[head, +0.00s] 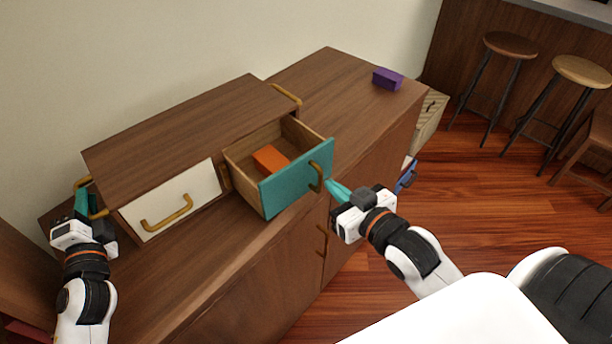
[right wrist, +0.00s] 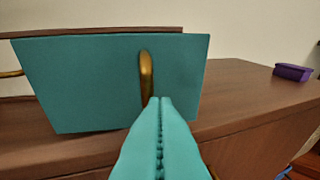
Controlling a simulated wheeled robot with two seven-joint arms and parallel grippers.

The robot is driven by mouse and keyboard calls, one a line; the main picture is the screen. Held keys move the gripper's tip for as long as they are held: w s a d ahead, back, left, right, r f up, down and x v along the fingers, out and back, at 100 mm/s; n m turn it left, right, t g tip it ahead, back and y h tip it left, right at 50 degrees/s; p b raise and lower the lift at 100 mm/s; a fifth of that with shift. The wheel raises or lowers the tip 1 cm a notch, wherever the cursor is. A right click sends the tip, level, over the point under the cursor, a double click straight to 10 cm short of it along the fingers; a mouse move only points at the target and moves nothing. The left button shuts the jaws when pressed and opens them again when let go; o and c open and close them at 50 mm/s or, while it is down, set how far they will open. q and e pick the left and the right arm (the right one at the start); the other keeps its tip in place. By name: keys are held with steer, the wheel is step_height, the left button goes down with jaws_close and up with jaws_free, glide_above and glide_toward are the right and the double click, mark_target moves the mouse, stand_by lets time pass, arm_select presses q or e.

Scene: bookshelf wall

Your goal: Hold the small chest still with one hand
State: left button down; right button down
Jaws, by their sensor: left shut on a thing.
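The small chest (head: 185,130) is a brown wooden box with two drawers, standing on a larger cabinet. Its left drawer (head: 168,203) has a white front and is closed. Its right drawer (head: 298,180) has a teal front and is pulled out, with an orange block (head: 270,158) inside. My left gripper (head: 84,203) is shut on the gold side handle (head: 82,182) at the chest's left end, partly hidden. My right gripper (head: 332,184) is shut, its teal fingers pressed together, just in front of the teal drawer's gold handle (right wrist: 147,72). Contact with that handle is unclear.
A purple block (head: 388,78) lies on the right part of the cabinet top (head: 335,80), which is otherwise clear there. Another gold side handle (head: 287,94) is on the chest's right end. Stools (head: 510,45) stand farther right on the wooden floor.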

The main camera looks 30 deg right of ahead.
mark_target(311, 171)
arm_select(q)
steer(key=shift+s+d+f, duration=0.1)
steer(key=shift+f, duration=0.4)
arm_select(e)
steer(key=shift+a+r+x, duration=0.1)
steer(key=shift+a+x, duration=0.05)
steer(key=shift+x, duration=1.15)
steer(key=shift+a+r+x, duration=0.1)
steer(key=shift+r+x, duration=0.05)
steer(key=shift+x, duration=1.1)
steer(key=shift+w, duration=0.15)
steer(key=shift+w+a, duration=0.45)
steer(key=shift+w, duration=1)
steer(key=shift+w+a, duration=0.4)
steer(key=shift+w, duration=1.05)
steer(key=shift+w+a, duration=0.45)
steer(key=shift+w, duration=1.05)
steer(key=shift+s+d, duration=0.25)
steer(key=shift+s, duration=0.55)
steer(key=shift+s+d, duration=0.2)
steer(key=shift+s, duration=0.6)
steer(key=shift+s+d, duration=0.25)
steer(key=shift+s, duration=0.65)
steer(key=v, duration=0.7)
steer(key=shift+s+r, duration=0.1)
steer(key=shift+s, duration=0.2)
arm_select(q)
steer(key=shift+r, duration=0.15)
arm_select(e)
steer(key=shift+r, duration=0.15)
